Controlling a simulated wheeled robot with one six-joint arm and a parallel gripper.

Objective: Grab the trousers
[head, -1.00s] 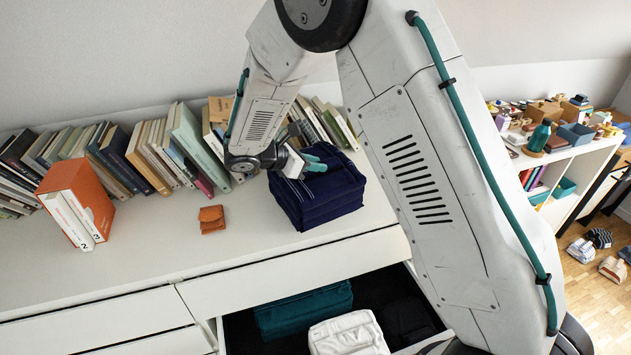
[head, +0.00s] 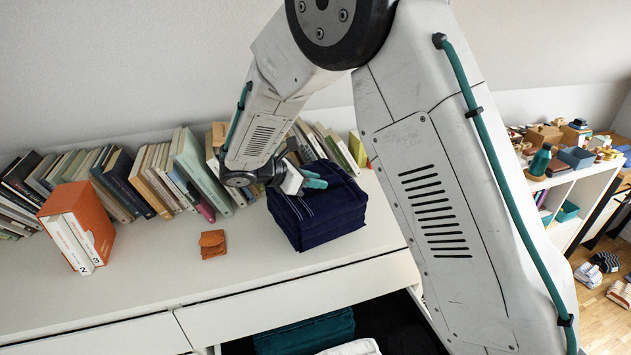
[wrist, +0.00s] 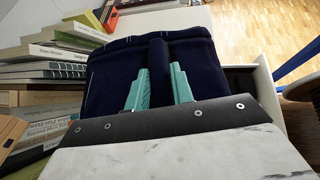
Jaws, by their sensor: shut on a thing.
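The trousers (head: 325,218) are a folded navy stack with pale stitching, at the dresser top in the head view. They also fill the middle of the wrist view (wrist: 108,78). My gripper (head: 316,180) is at the upper side of the stack. In the wrist view its two teal fingers (wrist: 160,75) are shut on a raised navy fold of the trousers between them. I cannot tell whether the stack's underside touches the dresser top.
A row of leaning books (head: 165,175) stands behind and left. An orange box (head: 72,212) with white volumes and a small orange wallet (head: 212,243) are on the dresser top (head: 130,275). Below, an open drawer holds teal clothes (head: 305,335) and white clothes (head: 352,348).

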